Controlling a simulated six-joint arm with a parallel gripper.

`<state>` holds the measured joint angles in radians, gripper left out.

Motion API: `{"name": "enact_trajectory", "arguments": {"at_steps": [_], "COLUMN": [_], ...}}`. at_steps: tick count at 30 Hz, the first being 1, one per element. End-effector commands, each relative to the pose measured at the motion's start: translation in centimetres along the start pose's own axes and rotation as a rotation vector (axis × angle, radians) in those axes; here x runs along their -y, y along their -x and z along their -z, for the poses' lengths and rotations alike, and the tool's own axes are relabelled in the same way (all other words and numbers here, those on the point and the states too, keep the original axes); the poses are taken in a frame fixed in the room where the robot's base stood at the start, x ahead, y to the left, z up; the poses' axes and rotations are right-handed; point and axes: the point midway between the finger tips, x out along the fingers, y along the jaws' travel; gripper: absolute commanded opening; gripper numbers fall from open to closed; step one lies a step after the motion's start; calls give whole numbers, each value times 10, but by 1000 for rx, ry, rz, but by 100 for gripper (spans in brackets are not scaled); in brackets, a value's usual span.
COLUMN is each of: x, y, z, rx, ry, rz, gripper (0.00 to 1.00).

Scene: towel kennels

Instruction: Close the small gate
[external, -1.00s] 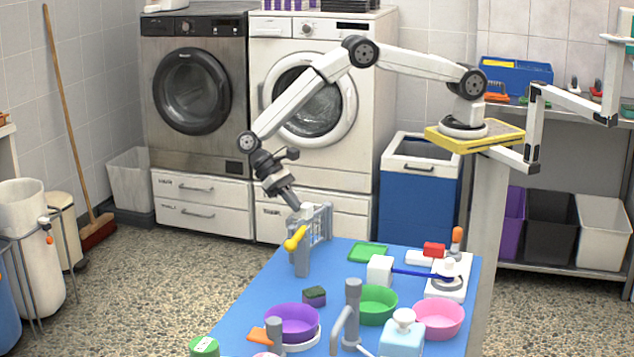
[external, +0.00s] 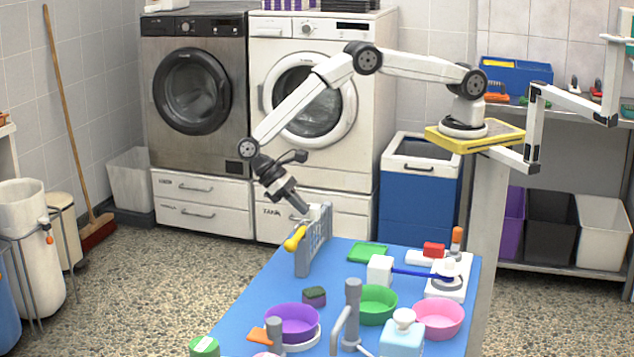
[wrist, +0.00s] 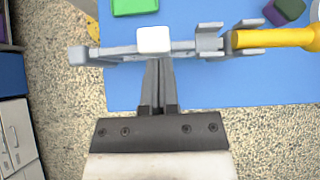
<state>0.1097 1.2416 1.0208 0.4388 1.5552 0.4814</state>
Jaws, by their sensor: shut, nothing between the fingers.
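The small gate (external: 318,237) stands at the far left corner of the blue table. It is a grey barred panel with a white block (external: 316,212) on top and a grey post (external: 301,262) at its near end. My gripper (wrist: 158,63) is shut and empty. Its fingertips are at the gate's side by the white block; contact is hard to tell.
On the blue table (external: 262,302) are a green tray (external: 367,252), a small dark sponge-like block (external: 314,296), a purple bowl (external: 292,323) and a green bowl (external: 375,306). A white block with a blue handle lies right of the gate. Open floor lies to the left.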

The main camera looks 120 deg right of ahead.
Motion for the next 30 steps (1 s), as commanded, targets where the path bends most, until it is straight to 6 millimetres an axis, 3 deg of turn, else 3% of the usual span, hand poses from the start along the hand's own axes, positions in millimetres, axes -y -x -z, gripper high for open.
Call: {"name": "enact_trajectory", "arguments": {"at_steps": [8,21,30], "x": [0,0,0], "y": [8,53,73], "z": [0,0,1], "rx": [-1,-1,-1], "ry": [0,1,0], "rz": [1,1,1], "gripper": [0,0,0]}}
